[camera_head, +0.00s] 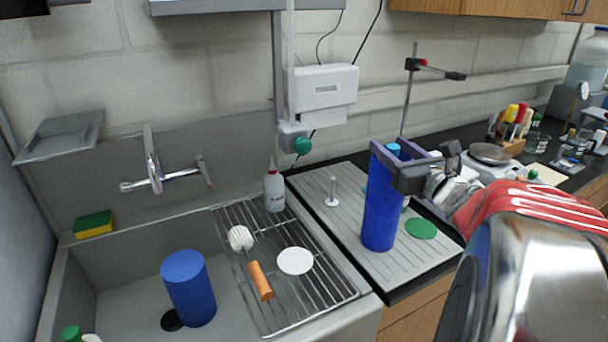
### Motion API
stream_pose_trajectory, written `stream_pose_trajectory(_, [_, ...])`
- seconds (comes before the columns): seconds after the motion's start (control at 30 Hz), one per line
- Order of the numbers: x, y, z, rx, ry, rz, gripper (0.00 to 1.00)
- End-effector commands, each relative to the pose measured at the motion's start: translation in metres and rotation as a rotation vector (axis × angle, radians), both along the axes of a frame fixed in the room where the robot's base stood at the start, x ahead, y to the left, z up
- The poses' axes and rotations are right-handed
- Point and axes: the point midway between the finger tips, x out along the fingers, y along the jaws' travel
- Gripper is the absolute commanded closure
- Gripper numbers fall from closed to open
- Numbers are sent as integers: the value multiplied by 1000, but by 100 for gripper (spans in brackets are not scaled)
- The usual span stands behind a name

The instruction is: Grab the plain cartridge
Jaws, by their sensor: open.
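Two plain blue cylinders show, and I cannot tell from their looks which one is the plain cartridge. One blue cylinder (381,215) stands upright on the ridged grey drainboard (335,226), right of the sink. My gripper (390,152) is open at the top of this cylinder, with its dark fingers beside the upper end; contact cannot be made out.
A green disc (421,228) and a small white post (332,192) flank the drainboard cylinder. A retort stand (408,95) rises behind.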

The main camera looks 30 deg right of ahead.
Motion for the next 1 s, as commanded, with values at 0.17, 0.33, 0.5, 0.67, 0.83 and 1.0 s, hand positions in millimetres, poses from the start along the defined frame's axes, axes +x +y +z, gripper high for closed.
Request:
stream_pose_trajectory(0.17, [0,1,0,0,0,1,54])
stream_pose_trajectory(0.33, [1,1,0,0,0,2,54])
stream_pose_trajectory(0.5, [1,1,0,0,0,3,60])
stream_pose_trajectory(0.67, [1,2,0,0,0,3,71])
stream_pose_trajectory(0.83, [1,2,0,0,0,4,83])
stream_pose_trajectory(1.0, [1,2,0,0,0,4,95])
